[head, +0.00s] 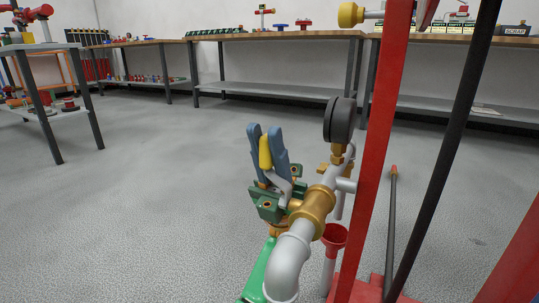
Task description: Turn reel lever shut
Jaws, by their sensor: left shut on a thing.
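My left gripper (264,132) has blue fingers and a green body, and it comes up from the bottom of the head view. Its fingers are shut on either side of the yellow grip of the reel lever (265,153). The lever's grey metal arm runs down from the grip toward a brass valve body (317,204). The valve sits on a grey pipe (291,264) that bends down at the front. The lever's lower joint is partly hidden by the gripper. My right gripper is not in view.
A dark round gauge (340,121) stands on the pipe just right of the gripper. A red post (381,150) and a black bar (447,150) rise close on the right. The floor (130,210) to the left is clear.

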